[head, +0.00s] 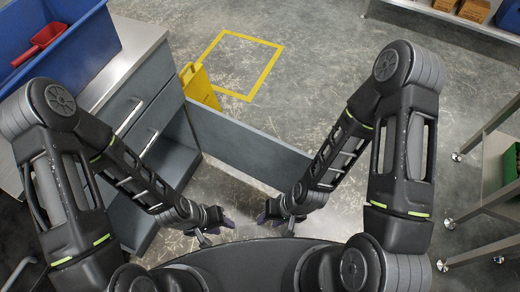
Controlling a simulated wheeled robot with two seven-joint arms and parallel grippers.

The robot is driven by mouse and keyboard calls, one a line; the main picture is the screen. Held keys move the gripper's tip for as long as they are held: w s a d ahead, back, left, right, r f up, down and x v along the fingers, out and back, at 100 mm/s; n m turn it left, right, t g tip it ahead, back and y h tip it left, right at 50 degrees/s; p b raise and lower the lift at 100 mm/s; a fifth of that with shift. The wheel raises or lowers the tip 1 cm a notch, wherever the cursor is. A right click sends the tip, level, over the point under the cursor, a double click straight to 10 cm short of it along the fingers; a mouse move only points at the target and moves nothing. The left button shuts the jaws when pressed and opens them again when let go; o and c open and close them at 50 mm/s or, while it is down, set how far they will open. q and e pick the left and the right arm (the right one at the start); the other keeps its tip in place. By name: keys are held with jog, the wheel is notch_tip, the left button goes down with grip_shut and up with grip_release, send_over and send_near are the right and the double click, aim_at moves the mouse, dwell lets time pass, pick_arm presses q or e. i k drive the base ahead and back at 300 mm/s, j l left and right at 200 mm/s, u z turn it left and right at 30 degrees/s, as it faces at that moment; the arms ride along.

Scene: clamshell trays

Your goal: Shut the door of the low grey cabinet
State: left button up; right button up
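The low grey cabinet (160,95) stands at the left, with a pale top and drawer fronts with bar handles. Its grey door (240,142) stands wide open, reaching out to the right from the cabinet's far end. An open lower compartment (178,160) shows beside the door. My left gripper (216,231) is low in the middle, in front of the door and apart from it; its fingers look spread and empty. My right gripper (275,222) is just right of it, also looking open and empty, below the door's free end. The door's free end is partly behind my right forearm.
A blue bin (95,50) with a red scoop (45,40) sits on the cabinet top. A yellow floor sign (198,85) stands behind the door, near a yellow floor square (266,72). A wheeled rack (478,165) stands at the right. The floor between is clear.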

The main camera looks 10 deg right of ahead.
aim_at(274, 162)
jog(key=i+l+z, duration=0.15)
jog(key=z, duration=0.3)
jog(key=i+l+z, duration=0.15)
jog(key=z, duration=0.35)
jog(key=i+l+z, duration=0.2)
jog(key=z, duration=0.25)
jog(key=i+l+z, duration=0.2)
jog(key=z, duration=0.25)
jog(key=i+z, duration=0.4)
jog(key=i+l+u, duration=0.1)
jog(key=i+u, duration=0.5)
jog(key=u, duration=0.65)
jog(key=i+u, duration=0.1)
jog(key=u, duration=0.4)
jog(key=i+l+u, duration=0.1)
jog(key=u, duration=0.35)
jog(key=l+u, duration=0.15)
jog(key=u, duration=0.35)
jog(key=i+l+u, duration=0.1)
jog(key=u, duration=0.35)
jog(key=i+l+u, duration=0.1)
jog(key=u, duration=0.3)
jog(key=l+u, duration=0.55)
jog(key=u, duration=0.2)
jog(key=l+u, duration=0.35)
jog(key=i+j, duration=0.05)
jog(key=j, duration=0.05)
